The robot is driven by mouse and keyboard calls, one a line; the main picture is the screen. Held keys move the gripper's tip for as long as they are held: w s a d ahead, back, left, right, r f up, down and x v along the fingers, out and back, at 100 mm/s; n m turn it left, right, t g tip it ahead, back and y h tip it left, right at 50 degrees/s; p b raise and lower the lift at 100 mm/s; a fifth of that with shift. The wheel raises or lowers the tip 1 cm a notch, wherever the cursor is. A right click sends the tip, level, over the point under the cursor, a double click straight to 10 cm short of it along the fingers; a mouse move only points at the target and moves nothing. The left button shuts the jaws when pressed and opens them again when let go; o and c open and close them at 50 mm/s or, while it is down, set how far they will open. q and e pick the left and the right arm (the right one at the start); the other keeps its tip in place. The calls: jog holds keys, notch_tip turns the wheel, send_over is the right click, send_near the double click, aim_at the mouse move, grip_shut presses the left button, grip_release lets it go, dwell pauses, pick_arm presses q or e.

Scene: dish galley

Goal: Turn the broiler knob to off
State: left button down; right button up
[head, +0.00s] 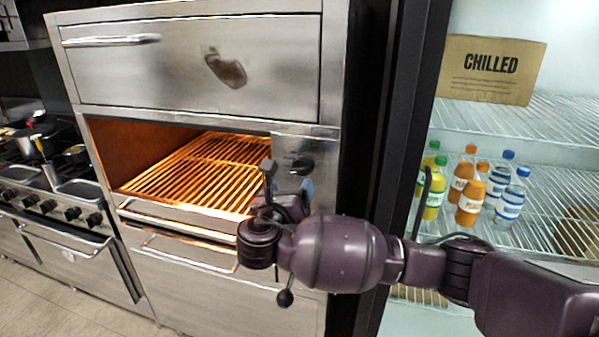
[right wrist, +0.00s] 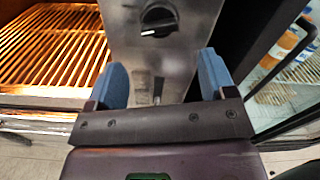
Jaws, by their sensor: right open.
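The broiler knob (head: 302,164) is a round black knob on the steel panel right of the glowing broiler opening. In the right wrist view the knob (right wrist: 158,20) sits at the top centre, with a white pointer mark toward its lower left. My right gripper (head: 288,184) is in front of the panel, just below the knob. In the right wrist view its two blue fingers (right wrist: 162,78) are spread wide, with nothing between them. They are apart from the knob. My left gripper is in neither view.
The broiler grate (head: 205,165) glows orange left of the panel. A steel drawer (head: 190,65) is above it. An open chilled cabinet with bottles (head: 470,185) on wire shelves stands to the right, behind my right arm. A stove (head: 60,190) is at far left.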

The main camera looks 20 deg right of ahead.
aim_at(300, 173)
jog(key=p+x, duration=0.1)
jog(key=x, duration=0.5)
jog(key=shift+w+d, duration=0.25)
jog(key=shift+w, duration=0.05)
jog(key=shift+w+d, duration=0.35)
jog(key=shift+w, duration=0.2)
jog(key=c, duration=0.9)
